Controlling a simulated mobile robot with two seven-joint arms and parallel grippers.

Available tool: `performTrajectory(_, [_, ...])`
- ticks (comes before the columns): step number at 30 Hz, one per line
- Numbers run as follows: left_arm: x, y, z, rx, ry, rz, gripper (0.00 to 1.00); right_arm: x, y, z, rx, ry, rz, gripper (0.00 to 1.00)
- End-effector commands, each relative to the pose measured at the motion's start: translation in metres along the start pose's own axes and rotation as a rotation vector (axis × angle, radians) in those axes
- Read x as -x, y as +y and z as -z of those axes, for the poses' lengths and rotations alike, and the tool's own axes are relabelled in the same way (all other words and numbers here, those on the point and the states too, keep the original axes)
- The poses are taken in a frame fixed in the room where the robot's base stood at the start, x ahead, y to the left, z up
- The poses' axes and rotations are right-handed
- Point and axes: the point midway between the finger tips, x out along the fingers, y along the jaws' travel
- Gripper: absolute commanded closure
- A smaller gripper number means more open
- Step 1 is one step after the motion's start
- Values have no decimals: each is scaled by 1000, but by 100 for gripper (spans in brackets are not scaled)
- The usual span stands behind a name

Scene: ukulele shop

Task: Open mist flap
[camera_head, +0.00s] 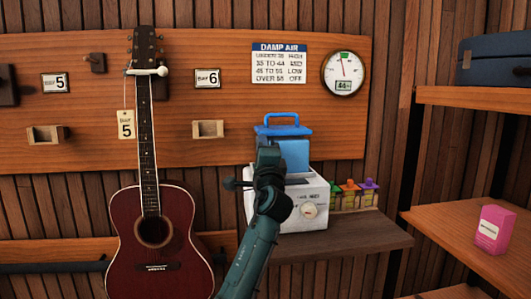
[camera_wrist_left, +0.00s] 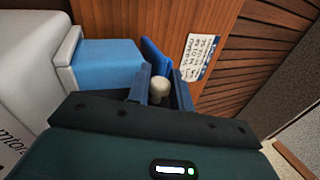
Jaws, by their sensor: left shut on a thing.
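A white humidifier (camera_head: 312,188) with a dial on its front and a blue upper part (camera_head: 294,153) stands on the wooden shelf. A blue handle (camera_head: 283,124) shows at its top. My left gripper (camera_head: 269,158) is in front of its left side and hides part of it. In the left wrist view, the gripper's fingers (camera_wrist_left: 160,90) are shut on a pale rounded knob (camera_wrist_left: 161,88). A blue plate (camera_wrist_left: 155,58) stands tilted just behind the knob, beside the blue upper part (camera_wrist_left: 105,65). I cannot tell which piece is the mist flap. My right gripper is not in view.
A red ukulele (camera_head: 152,235) hangs at left. A damp-air chart (camera_head: 279,63) and round gauge (camera_head: 343,74) are on the wall. A pink box (camera_head: 492,229) sits on the right shelf.

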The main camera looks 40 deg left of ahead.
Motion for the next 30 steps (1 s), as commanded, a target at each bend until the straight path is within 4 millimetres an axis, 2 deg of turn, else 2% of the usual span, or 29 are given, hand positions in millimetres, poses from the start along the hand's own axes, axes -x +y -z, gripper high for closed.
performTrajectory(12, [0, 1, 0, 5, -2, -2, 100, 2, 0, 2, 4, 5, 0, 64])
performTrajectory(13, [0, 1, 0, 5, -2, -2, 77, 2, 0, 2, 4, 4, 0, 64])
performTrajectory(19, [0, 0, 0, 5, -2, -1, 60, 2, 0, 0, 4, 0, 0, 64])
performTrajectory(26, [0, 0, 0, 5, -2, -1, 60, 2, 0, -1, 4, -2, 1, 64])
performTrajectory(30, [10, 2, 1, 4, 0, -2, 60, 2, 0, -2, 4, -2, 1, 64])
